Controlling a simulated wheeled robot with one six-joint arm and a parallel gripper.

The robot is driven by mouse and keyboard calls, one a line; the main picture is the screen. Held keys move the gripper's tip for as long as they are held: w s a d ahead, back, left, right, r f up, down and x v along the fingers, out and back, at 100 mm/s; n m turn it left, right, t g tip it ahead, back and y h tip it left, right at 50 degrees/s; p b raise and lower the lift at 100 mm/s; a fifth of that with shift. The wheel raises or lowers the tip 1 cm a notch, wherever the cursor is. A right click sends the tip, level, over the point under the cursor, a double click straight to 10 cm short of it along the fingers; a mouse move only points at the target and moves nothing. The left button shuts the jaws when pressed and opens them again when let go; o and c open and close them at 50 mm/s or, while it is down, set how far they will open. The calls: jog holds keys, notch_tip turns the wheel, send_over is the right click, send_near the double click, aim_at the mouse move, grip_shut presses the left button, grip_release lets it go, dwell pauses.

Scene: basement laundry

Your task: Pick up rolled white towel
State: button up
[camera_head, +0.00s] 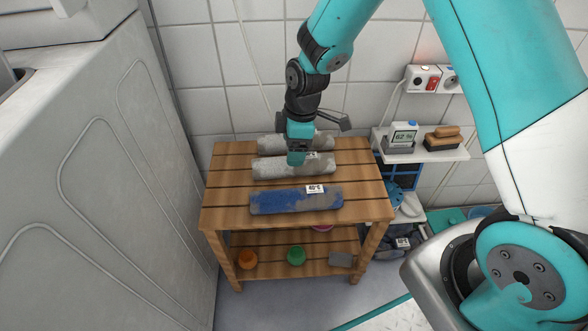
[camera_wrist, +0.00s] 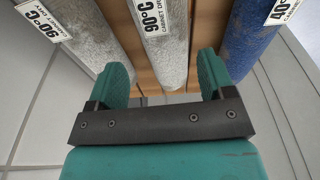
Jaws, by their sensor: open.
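Three rolled towels lie side by side on a slatted wooden table. The middle one, a whitish-grey rolled towel (camera_head: 268,168), also shows in the wrist view (camera_wrist: 168,65) with a 90°C label. Behind it lies a greyer rolled towel (camera_head: 272,143), at left in the wrist view (camera_wrist: 88,32), also labelled 90°C. In front is a blue rolled towel (camera_head: 285,202), at right in the wrist view (camera_wrist: 245,35), labelled 40°C. My gripper (camera_head: 297,158) is open over the middle towel. In the wrist view its green fingers (camera_wrist: 163,75) stand either side of that towel, holding nothing; contact cannot be told.
A white machine (camera_head: 110,190) is close at left. A wall shelf (camera_head: 425,153) holds a 62% display and brown brushes at right.

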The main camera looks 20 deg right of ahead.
notch_tip(320, 180, down, 6)
jog(key=b, duration=0.2)
jog(key=shift+s+a+r+b, duration=0.1)
jog(key=shift+s+r+b, duration=0.05)
jog(key=shift+b, duration=0.25)
jog(key=shift+c, duration=0.2)
jog(key=c, duration=0.7)
